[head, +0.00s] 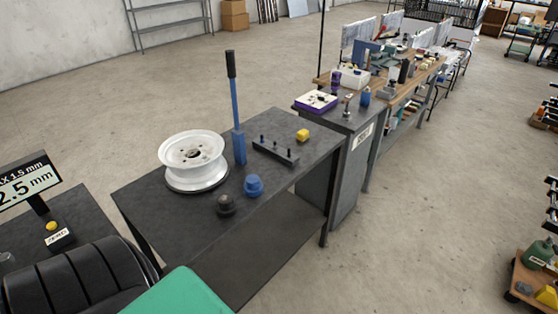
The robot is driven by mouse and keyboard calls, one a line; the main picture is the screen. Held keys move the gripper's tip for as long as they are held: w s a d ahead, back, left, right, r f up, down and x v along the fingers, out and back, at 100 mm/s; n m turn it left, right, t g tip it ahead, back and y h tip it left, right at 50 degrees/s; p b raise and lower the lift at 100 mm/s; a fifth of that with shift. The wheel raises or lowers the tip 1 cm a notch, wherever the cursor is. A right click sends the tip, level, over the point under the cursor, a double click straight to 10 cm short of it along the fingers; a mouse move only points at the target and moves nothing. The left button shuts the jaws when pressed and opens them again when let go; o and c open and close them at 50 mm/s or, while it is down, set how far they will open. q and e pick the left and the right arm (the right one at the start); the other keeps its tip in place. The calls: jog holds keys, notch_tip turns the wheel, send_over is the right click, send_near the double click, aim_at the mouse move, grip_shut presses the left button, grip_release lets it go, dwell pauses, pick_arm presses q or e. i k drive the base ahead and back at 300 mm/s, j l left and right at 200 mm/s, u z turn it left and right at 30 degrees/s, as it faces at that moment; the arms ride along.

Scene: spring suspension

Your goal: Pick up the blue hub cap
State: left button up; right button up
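The blue hub cap (253,187) sits on the dark workbench (160,225), near its front edge. It is a small rounded blue piece with a narrower top. A similar black cap (226,206) stands just to its left and nearer. A white wheel rim (193,158) lies on a dark round plate behind and left of the caps. Neither of my grippers shows in the head view.
A blue lever with a black grip (238,146) stands upright behind the blue cap. A dark block with several pegs (276,151) and a yellow block (302,135) lie right of it. A grey cabinet (345,165) adjoins the bench. Open floor (430,220) lies to the right.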

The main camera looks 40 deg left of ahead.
aim_at(253, 187)
jog(key=i+u, duration=0.25)
jog(key=i, duration=0.25)
jog(key=i+l+u, duration=0.2)
jog(key=i, duration=0.25)
jog(key=i+l+u, duration=0.25)
jog(key=i, duration=0.2)
